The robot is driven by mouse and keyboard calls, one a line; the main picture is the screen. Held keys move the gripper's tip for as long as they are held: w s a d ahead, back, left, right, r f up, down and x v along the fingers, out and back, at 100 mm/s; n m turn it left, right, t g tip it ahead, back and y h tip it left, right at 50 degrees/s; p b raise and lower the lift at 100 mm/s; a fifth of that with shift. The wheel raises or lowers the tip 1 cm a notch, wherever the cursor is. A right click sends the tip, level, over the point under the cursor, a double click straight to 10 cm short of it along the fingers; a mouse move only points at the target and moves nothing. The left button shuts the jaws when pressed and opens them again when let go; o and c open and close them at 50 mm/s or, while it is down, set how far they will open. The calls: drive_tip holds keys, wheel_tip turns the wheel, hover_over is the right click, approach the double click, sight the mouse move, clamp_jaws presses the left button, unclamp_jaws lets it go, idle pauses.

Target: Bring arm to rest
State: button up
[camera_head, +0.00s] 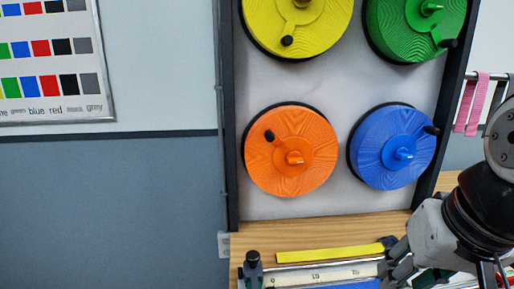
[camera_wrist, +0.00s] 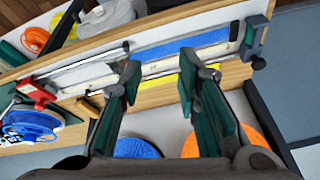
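My gripper (camera_wrist: 160,72) is open, its two dark green-padded fingers apart with nothing held between them. In the head view my gripper (camera_head: 396,262) is at the lower right, above the wooden bench top (camera_head: 330,232) and in front of the strap panel. The panel carries a yellow reel (camera_head: 268,25), a green reel (camera_head: 405,30), an orange reel (camera_head: 318,165) and a blue reel (camera_head: 372,150), each with a crank knob. A yellow strap (camera_head: 325,256) and a white ruler (camera_head: 325,275) lie on the bench. The gripper partly hides the bench's right end.
Pink straps (camera_head: 470,105) hang from a rail at the right. A colour chart (camera_head: 50,65) is on the wall at left. In the wrist view, a red clamp (camera_wrist: 38,92) and a dark end block (camera_wrist: 254,38) sit along the ruler fixture.

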drive_tip(key=s+f+n+g+b, duration=0.2)
drive_tip(key=s+f+g+b, duration=0.2)
drive_tip(key=s+f+b, duration=0.75)
wheel_tip(320, 180, up, 21)
drive_tip(key=w+a+t+p, duration=0.1)
drive_tip(key=t+p, duration=0.3)
drive_tip(key=p, duration=1.8)
drive_tip(key=shift+w+f+n, duration=0.15)
drive_tip(key=shift+w+n, duration=0.15)
drive_tip(key=shift+w, duration=0.4)
